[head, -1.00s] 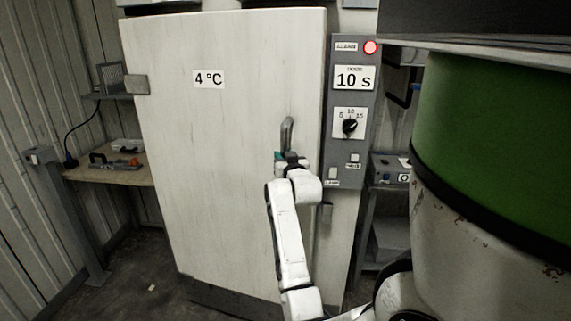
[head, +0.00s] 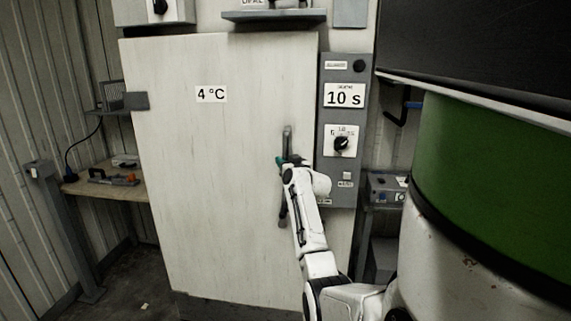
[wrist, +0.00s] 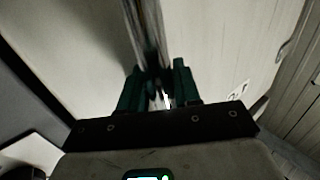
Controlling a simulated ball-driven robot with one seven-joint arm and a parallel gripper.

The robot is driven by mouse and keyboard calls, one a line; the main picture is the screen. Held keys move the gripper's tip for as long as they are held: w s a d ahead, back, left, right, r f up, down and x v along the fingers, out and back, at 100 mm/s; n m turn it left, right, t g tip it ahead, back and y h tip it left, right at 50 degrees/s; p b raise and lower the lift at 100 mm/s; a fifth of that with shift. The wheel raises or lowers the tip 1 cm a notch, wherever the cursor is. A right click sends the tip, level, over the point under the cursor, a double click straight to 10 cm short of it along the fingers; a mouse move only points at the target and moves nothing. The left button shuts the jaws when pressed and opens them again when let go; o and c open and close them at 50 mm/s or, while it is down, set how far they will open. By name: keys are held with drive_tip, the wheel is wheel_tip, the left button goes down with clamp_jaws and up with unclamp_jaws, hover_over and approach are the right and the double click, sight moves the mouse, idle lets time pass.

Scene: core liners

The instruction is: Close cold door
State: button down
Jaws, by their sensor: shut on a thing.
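The cold door (head: 215,190) is a large pale panel with a "4 °C" label (head: 211,94) in the head view. Its right edge lies close beside the grey control panel, and I cannot see a clear gap there. A grey vertical handle (head: 286,140) stands near that right edge. My gripper (head: 287,160) is shut on the handle, with my white arm reaching up to it from below. In the wrist view the bar of the handle (wrist: 144,30) runs between the green fingers of my gripper (wrist: 157,88). The door face (wrist: 215,45) fills much of that view.
The grey control panel (head: 340,180) right of the door has a "10 s" display, a dial (head: 341,143) and a dark lamp (head: 359,66). A wooden shelf (head: 105,190) with tools stands at left. A shelf (head: 274,16) sits above the door.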

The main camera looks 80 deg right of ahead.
drive_tip(key=shift+s+d+r, duration=0.1)
drive_tip(key=shift+s+d, duration=0.1)
drive_tip(key=shift+s, duration=0.1)
drive_tip(key=c, duration=0.9)
unclamp_jaws()
drive_tip(key=shift+s+d, duration=0.1)
drive_tip(key=shift+d, duration=0.05)
drive_tip(key=shift+s+a+f, duration=0.2)
drive_tip(key=shift+a, duration=0.1)
drive_tip(key=b+v, duration=0.2)
drive_tip(key=v, duration=0.8)
drive_tip(key=shift+w+a+r, duration=0.1)
drive_tip(key=shift+w, duration=0.1)
